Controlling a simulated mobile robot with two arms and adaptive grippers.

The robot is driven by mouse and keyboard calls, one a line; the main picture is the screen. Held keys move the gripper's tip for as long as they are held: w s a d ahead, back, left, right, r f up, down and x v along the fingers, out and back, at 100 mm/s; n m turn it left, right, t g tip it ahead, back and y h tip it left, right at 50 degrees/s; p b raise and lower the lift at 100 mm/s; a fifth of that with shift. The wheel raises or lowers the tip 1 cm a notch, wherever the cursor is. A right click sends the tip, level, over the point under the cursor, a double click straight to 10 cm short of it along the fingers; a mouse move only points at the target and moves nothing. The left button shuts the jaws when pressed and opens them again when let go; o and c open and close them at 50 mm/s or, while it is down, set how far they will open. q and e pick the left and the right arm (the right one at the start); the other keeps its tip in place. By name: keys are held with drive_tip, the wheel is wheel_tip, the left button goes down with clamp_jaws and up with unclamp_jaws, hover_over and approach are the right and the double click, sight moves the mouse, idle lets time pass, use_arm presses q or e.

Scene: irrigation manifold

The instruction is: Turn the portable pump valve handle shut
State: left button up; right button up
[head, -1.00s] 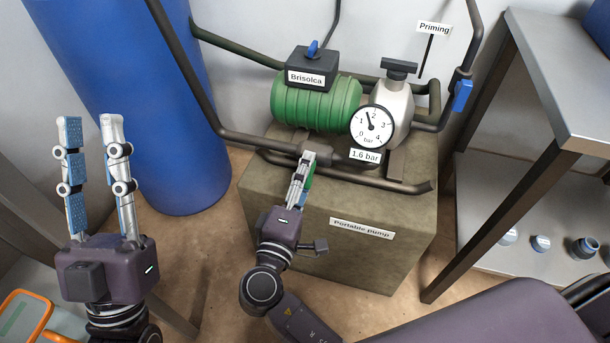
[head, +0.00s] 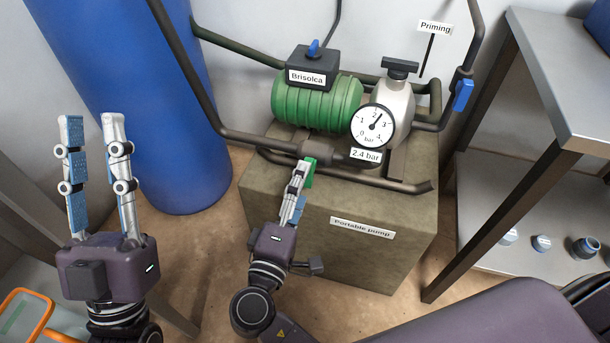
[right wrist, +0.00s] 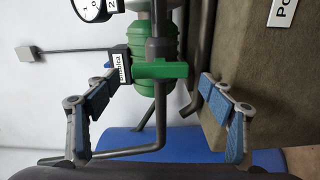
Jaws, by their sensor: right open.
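The green valve handle (head: 310,172) sits on the dark pipe at the front of the portable pump (head: 330,250). In the right wrist view the handle (right wrist: 160,71) lies crosswise over the pipe. My right gripper (right wrist: 163,84) is open, with one finger to each side of the handle. In the head view my right gripper (head: 304,172) partly covers the handle. The gauge (head: 373,126) reads 2.4 bar. My left gripper (head: 91,120) is open and empty, away from the pump.
A green ribbed motor (head: 312,103) with a black box labelled Brisolca stands behind the pipe. A blue barrel (head: 165,130) stands to the left. A metal shelf (head: 570,85) stands at right. A blue handle (head: 463,95) is on the right pipe, near the Priming tag (head: 435,27).

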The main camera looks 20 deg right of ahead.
drive_tip(key=v, duration=0.3)
drive_tip(key=shift+s+a, duration=0.2)
drive_tip(key=shift+s, duration=0.15)
